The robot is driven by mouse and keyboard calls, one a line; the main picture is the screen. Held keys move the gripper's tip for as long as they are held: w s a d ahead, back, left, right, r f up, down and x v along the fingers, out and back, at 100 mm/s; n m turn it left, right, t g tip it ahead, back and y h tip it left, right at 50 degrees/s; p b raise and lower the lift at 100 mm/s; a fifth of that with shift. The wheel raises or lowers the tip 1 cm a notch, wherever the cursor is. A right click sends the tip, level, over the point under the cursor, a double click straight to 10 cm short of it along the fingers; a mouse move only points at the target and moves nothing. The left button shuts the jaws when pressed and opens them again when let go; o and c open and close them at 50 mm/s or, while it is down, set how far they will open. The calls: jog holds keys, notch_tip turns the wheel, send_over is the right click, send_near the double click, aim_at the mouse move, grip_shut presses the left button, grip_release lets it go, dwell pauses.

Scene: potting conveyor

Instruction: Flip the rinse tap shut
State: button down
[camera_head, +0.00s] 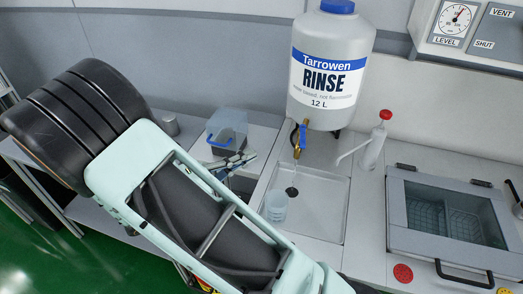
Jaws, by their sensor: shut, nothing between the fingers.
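A white jug (325,65) labelled "Tarrowen RINSE 12 L", with a blue cap, stands above a shallow pale sink tray (325,215). The brass rinse tap (297,149) sticks out below the jug. Its blue lever (302,136) points roughly downward, along the tap. A thin, pale stream seems to fall from the spout toward the dark drain (291,191).
Clear stacked cups (275,206) stand at the tray's left side. A white bottle with a red knob (374,143) stands to the right, its spout toward the tap. Further right is a glass-lidded box (448,215). A grey bin (228,128) with a blue handle stands left.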

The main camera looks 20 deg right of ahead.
jog(key=p, duration=0.1)
send_near(303, 136)
jog(key=w, duration=0.3)
jog(key=d, duration=0.1)
jog(key=d+p, duration=0.1)
jog(key=d, duration=0.1)
jog(key=s+d, duration=0.1)
jog(key=shift+d+f, duration=0.25)
jog(key=shift+f, duration=0.1)
